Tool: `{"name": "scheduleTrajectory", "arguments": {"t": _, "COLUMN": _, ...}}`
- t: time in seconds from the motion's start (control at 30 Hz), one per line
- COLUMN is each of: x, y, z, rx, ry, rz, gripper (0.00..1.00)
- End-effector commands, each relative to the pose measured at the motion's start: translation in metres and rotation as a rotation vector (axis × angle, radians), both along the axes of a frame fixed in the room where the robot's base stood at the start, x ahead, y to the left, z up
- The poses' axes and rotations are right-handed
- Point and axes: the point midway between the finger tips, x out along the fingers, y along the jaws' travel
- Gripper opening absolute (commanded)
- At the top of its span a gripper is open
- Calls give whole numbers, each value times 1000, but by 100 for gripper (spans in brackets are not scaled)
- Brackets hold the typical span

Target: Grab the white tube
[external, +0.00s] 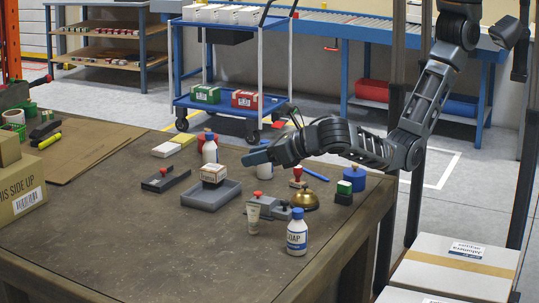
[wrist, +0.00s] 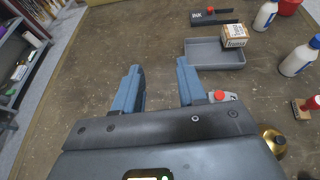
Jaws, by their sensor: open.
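The white tube (external: 253,219) stands upright on the table in the external view, next to a grey object with a red knob (external: 275,209). I cannot make out the tube in the wrist view; the fingers or gripper body may hide it. My gripper (external: 257,157) is in the air above the table. In the wrist view its two blue fingers (wrist: 160,88) are spread apart with only bare table between them. The grey object's red knob (wrist: 220,95) shows just right of the right finger.
A blue-labelled white bottle (external: 297,236) and a brass bell (external: 305,201) stand close to the tube. A grey tray (external: 205,203) holding a small box (external: 213,174) lies behind it to the left. The front-left table area is clear.

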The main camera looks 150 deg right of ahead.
Motion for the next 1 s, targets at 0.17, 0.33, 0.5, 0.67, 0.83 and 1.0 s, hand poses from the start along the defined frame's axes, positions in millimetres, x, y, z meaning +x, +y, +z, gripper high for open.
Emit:
{"name": "scheduleTrajectory", "arguments": {"t": 0.17, "x": 1, "y": 0, "z": -48, "rx": -2, "ry": -3, "rz": 2, "gripper": 41}}
{"name": "scheduleTrajectory", "arguments": {"t": 0.33, "x": 1, "y": 0, "z": -68, "rx": 0, "ry": -7, "rz": 1, "gripper": 41}}
{"name": "scheduleTrajectory", "arguments": {"t": 0.5, "x": 1, "y": 0, "z": -87, "rx": 0, "ry": -7, "rz": 1, "gripper": 41}}
{"name": "scheduleTrajectory", "arguments": {"t": 0.67, "x": 1, "y": 0, "z": -103, "rx": 0, "ry": -7, "rz": 0, "gripper": 41}}
{"name": "scheduleTrajectory", "arguments": {"t": 0.83, "x": 1, "y": -5, "z": -128, "rx": 1, "ry": -7, "rz": -2, "gripper": 41}}
{"name": "scheduleTrajectory", "arguments": {"t": 1.0, "x": 3, "y": -24, "z": -134, "rx": 0, "ry": -8, "rz": -1, "gripper": 41}}
